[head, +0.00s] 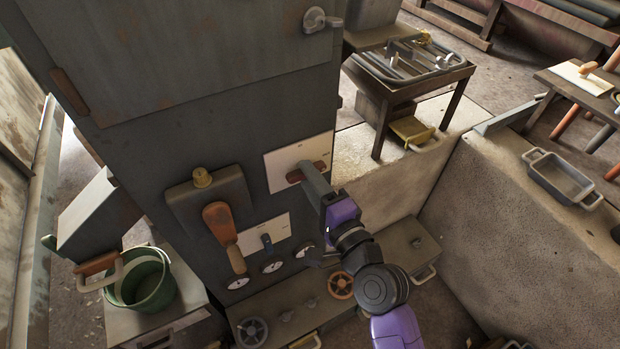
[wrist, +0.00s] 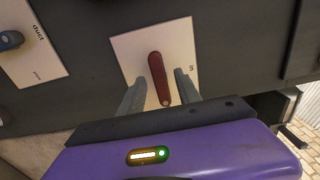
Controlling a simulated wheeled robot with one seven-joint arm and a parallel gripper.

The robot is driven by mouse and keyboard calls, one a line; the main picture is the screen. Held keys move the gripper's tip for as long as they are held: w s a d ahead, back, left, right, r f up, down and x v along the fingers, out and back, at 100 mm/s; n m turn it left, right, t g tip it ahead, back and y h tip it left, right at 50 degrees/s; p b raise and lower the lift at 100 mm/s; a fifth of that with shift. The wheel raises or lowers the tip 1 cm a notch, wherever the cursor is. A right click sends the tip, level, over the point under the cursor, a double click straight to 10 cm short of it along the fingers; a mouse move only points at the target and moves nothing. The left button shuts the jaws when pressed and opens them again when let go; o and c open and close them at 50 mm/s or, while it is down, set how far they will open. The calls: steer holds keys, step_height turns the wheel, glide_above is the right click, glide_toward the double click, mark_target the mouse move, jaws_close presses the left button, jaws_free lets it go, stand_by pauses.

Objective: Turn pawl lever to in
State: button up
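The lever that I take to be the pawl lever is a red-brown bar (wrist: 160,78) on a white plate (wrist: 128,50) in the wrist view. The plate's right edge reads "in"; other lettering is hidden. The lever's pale-tipped end lies near my gripper, tilted slightly. My gripper (wrist: 160,94) is open, one finger on each side of the lever, with visible gaps on both sides. In the head view the white plate (head: 287,158) is on the dark cabinet front, and my gripper (head: 308,176) partly covers the lever (head: 322,165).
A "duct" plate (wrist: 32,48) with a blue lever (wrist: 10,40) is beside it. An orange-brown handle (head: 218,222) juts from the cabinet to the left. Dials and handwheels (head: 341,285) lie below. A concrete wall (head: 385,180) stands right of the cabinet.

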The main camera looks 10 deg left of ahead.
steer(key=shift+w, duration=0.1)
jaws_close()
steer(key=shift+f, duration=0.1)
stand_by(0.3)
steer(key=shift+d+f+n+b, duration=0.1)
steer(key=shift+n+b, duration=3.1)
steer(key=shift+n, duration=1.3)
steer(key=shift+f+n+b, duration=0.1)
steer(key=shift+n+b, duration=3.05)
steer(key=shift+n, duration=1.35)
